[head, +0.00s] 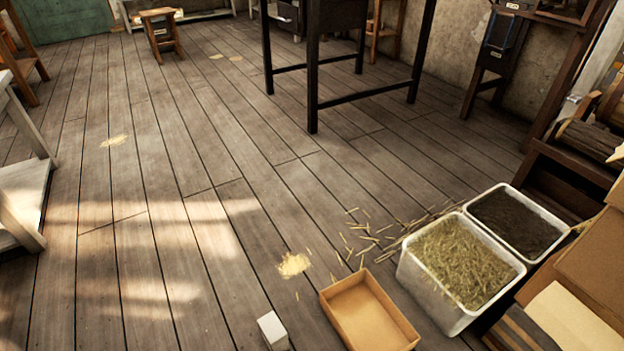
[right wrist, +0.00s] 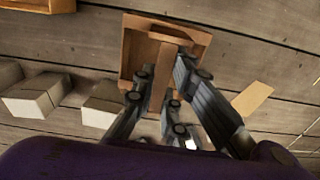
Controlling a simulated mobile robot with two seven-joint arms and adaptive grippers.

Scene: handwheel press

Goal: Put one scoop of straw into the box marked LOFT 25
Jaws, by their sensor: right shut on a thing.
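Straw (head: 460,258) fills a white bin (head: 430,293) at the lower right of the head view. An open, empty-looking cardboard box (head: 370,312) stands on the floor left of it; I can read no LOFT 25 mark on any box. In the right wrist view my right gripper (right wrist: 160,78) is shut on the handle of a brown wooden scoop (right wrist: 137,50), held beyond the fingertips. I see no straw on the scoop, though the handle and fingers hide part of it. My left gripper is in neither view.
A second white bin (head: 520,218) with dark contents touches the straw bin. Cardboard boxes (head: 590,260) crowd the right edge. A small white block (head: 273,332) stands at the bottom. Loose straw (head: 370,235) lies on the floor. The plank floor at centre is clear; a dark table (head: 345,98) stands behind.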

